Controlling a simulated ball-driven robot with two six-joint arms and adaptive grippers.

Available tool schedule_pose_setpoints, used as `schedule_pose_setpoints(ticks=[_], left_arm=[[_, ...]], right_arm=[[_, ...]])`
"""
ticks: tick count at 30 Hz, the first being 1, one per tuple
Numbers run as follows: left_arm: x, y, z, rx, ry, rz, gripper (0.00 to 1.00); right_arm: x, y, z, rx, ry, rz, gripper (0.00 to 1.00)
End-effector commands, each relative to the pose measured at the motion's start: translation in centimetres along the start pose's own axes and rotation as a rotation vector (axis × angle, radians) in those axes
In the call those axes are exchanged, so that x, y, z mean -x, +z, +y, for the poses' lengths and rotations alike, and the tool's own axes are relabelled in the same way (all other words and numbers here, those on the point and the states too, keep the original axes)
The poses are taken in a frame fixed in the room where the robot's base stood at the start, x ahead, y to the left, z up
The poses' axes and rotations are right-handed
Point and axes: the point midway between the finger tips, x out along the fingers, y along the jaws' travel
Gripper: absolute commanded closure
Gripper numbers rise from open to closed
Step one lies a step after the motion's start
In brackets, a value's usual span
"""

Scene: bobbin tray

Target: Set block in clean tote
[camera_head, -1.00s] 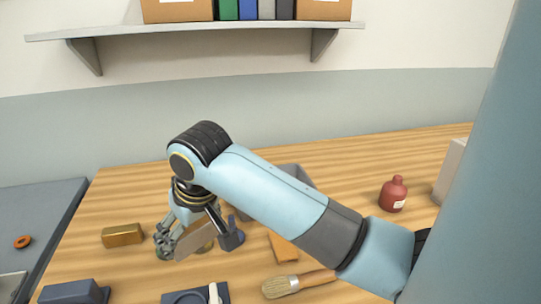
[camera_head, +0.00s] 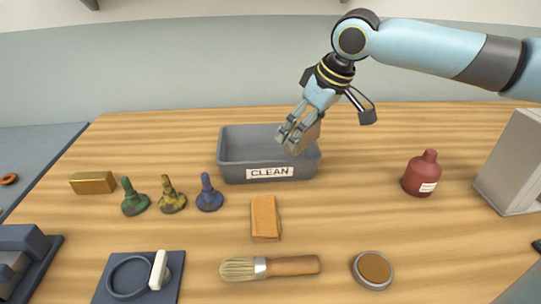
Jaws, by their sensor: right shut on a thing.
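The grey tote (camera_head: 232,172) with a "CLEAN" label on its front stands at the middle of the bench. My right gripper (camera_head: 299,134) comes in from the upper right, its fingers pointing down over the tote's right end. It is shut on a tan-brown block (camera_head: 309,136), which is tilted and partly hidden by the fingers. The block's lower end overlaps the tote's right rim in the picture; I cannot tell whether they touch. My left gripper is not in view.
A gold bar (camera_head: 93,183) and green, yellow and blue knobbed pieces (camera_head: 172,199) stand left of the tote. In front lie an orange sponge (camera_head: 265,218), a brush (camera_head: 270,267) and a round tin (camera_head: 372,270). A red bottle (camera_head: 422,174) stands right, near a pale box (camera_head: 512,165).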

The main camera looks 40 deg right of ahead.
Motion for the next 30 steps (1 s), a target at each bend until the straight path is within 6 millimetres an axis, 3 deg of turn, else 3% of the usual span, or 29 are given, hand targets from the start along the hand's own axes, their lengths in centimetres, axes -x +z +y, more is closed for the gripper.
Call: schedule_pose_setpoints(ticks=[15, 20, 30], left_arm=[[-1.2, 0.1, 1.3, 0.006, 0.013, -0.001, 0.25], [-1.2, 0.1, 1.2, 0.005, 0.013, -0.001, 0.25], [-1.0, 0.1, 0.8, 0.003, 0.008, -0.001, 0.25]], right_arm=[[-9.5, -7.1, 0.9, -0.005, -0.005, 0.002, 0.65], [-10.6, -7.6, 1.0, -0.001, -0.004, 0.0, 0.65], [-14.2, -6.1, 1.1, 0.0, -0.002, 0.0, 0.65]])
